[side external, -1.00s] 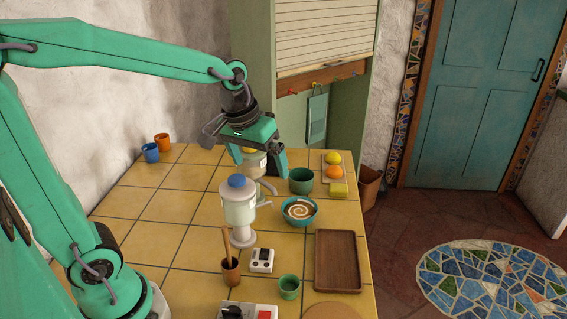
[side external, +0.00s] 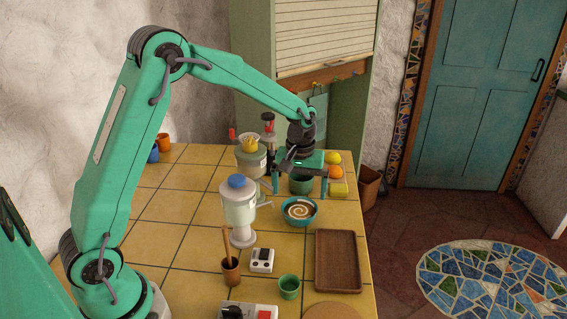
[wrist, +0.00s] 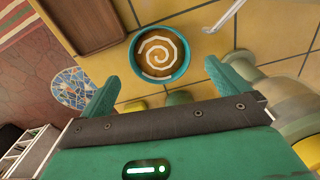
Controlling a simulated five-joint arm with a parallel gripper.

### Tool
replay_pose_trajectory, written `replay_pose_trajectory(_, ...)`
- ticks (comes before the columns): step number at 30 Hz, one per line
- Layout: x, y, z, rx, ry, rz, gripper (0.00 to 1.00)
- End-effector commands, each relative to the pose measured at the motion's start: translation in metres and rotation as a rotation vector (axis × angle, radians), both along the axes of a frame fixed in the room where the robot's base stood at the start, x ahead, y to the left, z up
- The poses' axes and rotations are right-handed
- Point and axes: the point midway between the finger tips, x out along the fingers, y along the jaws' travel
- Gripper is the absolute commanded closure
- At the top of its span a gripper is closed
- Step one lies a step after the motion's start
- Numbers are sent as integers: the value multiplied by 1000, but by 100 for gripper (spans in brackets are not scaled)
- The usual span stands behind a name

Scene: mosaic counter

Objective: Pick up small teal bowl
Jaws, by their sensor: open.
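The small teal bowl (side external: 300,222) stands upright on the yellow tiled counter, with brown contents and a cream swirl on top. It shows whole in the wrist view (wrist: 160,79), above and between my fingertips in the picture. My gripper (side external: 302,188) is open and empty, pointing down above the counter behind the bowl, over the area of a green pot (side external: 301,187). The wrist view shows both fingers of my gripper (wrist: 172,76) spread apart, with neither touching the bowl.
A blender-like jar with a blue lid (side external: 240,208) stands left of the bowl, its handle close to it. A brown wooden tray (side external: 338,262) lies in front right. Yellow and orange fruit (side external: 334,158) sit behind right. A small green cup (side external: 289,288) stands nearer.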

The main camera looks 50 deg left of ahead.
Motion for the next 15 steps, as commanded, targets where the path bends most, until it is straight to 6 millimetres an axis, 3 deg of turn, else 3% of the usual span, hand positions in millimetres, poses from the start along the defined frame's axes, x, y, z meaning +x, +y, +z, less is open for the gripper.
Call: replay_pose_trajectory(15,3,0,-22,0,13,14,0)
